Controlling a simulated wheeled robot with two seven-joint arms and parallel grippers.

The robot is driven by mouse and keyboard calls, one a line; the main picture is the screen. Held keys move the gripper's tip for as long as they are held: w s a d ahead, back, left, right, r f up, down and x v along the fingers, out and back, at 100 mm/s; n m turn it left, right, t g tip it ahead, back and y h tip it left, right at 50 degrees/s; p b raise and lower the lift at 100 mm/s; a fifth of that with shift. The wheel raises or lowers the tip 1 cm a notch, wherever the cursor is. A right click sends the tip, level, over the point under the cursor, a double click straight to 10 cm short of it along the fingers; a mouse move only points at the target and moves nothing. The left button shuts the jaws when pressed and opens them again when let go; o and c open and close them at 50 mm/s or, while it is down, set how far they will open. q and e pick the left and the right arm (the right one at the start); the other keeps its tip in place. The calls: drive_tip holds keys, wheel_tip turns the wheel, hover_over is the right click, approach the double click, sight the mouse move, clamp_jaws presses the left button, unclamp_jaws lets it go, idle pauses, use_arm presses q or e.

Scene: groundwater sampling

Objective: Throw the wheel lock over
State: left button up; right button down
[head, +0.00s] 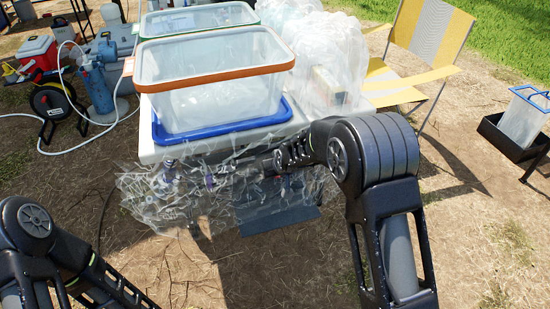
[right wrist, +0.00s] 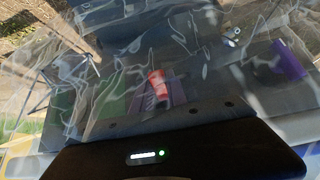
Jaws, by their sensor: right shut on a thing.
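I cannot clearly make out the wheel lock in either view. My right arm reaches to the front of the table, and my right gripper (head: 240,168) is low there, blurred behind a clear crinkled plastic sheet (head: 150,205). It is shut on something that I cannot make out. In the right wrist view, a small red part (right wrist: 157,84) shows through the same kind of clear sheet, ahead of the dark gripper housing; I cannot tell whether the jaws touch it. My left arm is at the lower left; its gripper is out of view.
The white table (head: 146,150) carries a clear tub with an orange rim (head: 215,78), a blue tray (head: 222,128) and bulky clear bags (head: 310,60). A yellow-grey folding chair (head: 425,35) stands behind right. Hoses and a blue cylinder (head: 97,92) are at left. Bare ground lies in front.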

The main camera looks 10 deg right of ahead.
use_arm(q)
drive_tip(key=shift+r+p, duration=1)
drive_tip(key=shift+r, duration=0.5)
use_arm(e)
drive_tip(key=shift+r+g, duration=0.3)
drive_tip(key=shift+g, duration=0.5)
drive_tip(key=c, duration=1.3)
unclamp_jaws()
use_arm(q)
drive_tip(key=shift+r+p, duration=0.4)
drive_tip(key=shift+r, duration=0.05)
use_arm(e)
drive_tip(key=v, duration=0.7)
drive_tip(key=shift+s+a+r, duration=0.1)
drive_tip(key=shift+s+r, duration=0.1)
drive_tip(key=shift+r, duration=0.1)
